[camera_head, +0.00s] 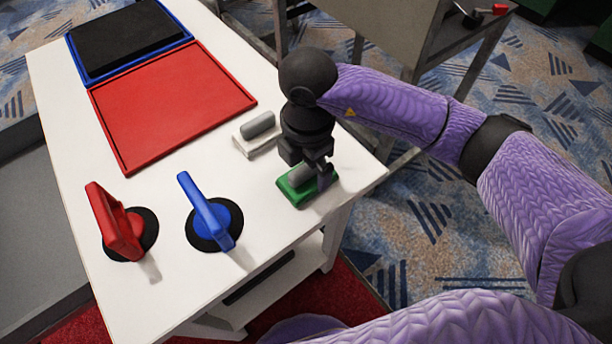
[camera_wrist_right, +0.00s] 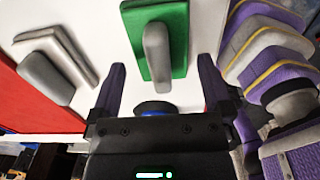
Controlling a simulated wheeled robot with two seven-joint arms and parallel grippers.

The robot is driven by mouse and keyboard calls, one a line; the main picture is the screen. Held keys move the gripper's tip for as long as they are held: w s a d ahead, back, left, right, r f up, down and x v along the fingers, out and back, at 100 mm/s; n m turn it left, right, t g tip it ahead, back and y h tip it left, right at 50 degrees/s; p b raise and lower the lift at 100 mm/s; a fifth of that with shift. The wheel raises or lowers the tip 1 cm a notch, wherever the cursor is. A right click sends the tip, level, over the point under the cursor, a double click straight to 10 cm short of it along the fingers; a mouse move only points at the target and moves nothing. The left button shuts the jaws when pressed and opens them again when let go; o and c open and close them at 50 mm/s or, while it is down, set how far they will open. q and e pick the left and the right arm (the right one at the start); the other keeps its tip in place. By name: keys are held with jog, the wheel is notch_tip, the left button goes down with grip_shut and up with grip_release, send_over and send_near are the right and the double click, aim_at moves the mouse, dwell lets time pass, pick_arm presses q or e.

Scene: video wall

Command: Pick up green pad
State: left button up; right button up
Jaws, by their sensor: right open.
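The green pad (camera_head: 294,194) lies flat near the right edge of the white table, with a grey handle on top. My right gripper (camera_head: 318,180) is over it, pointing down, and partly hides its right side. In the right wrist view the green pad (camera_wrist_right: 175,28) is ahead of the open fingers, and its grey handle (camera_wrist_right: 157,55) reaches down toward the gap between them. The right gripper (camera_wrist_right: 160,90) is open and empty, with one finger to each side of the handle's line. My left gripper does not show.
A white pad with grey handle (camera_head: 258,136) lies just left of my right gripper. A blue suction cup (camera_head: 212,218) and a red suction cup (camera_head: 122,228) stand nearer the front. A red tray (camera_head: 165,100) and a black panel in a blue tray (camera_head: 72,70) lie at the back left.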

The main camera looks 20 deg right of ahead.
notch_tip(320, 180, down, 2)
jog(key=shift+f, duration=0.15)
jog(key=shift+c, duration=0.9)
jog(key=c, duration=0.9)
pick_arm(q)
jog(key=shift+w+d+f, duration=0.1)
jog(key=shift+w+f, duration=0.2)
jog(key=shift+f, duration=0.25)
pick_arm(e)
jog(key=shift+r, duration=0.2)
notch_tip(320, 180, up, 9)
jog(key=p, duration=0.4)
jog(key=shift+r, duration=0.5)
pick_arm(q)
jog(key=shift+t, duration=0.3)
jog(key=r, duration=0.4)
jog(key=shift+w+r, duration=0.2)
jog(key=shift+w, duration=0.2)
